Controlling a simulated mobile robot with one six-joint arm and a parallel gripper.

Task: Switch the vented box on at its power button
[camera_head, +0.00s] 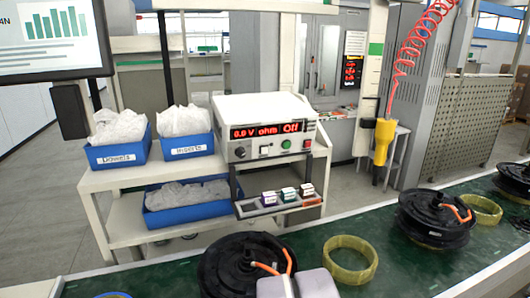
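The vented box (262,104) is a white instrument on the shelf unit in the middle of the view. Its dark display (268,130) reads "0.0 V ohm Off" in red. Below the display are a dark knob (240,152), a pale square button (264,151), a green button (286,144) and a red control (307,143). I cannot read which is the power button. My gripper (295,283) shows as two pale grey blocks at the bottom edge, well below and nearer than the box. It touches nothing on the box; its opening is unclear.
A small rack (262,206) with coloured blocks sits just below the box front. Blue bins (118,154) stand left of it. A green conveyor (390,276) with black hub motors (432,220) and yellow rings (350,268) crosses the foreground. A yellow tool (383,140) hangs at right.

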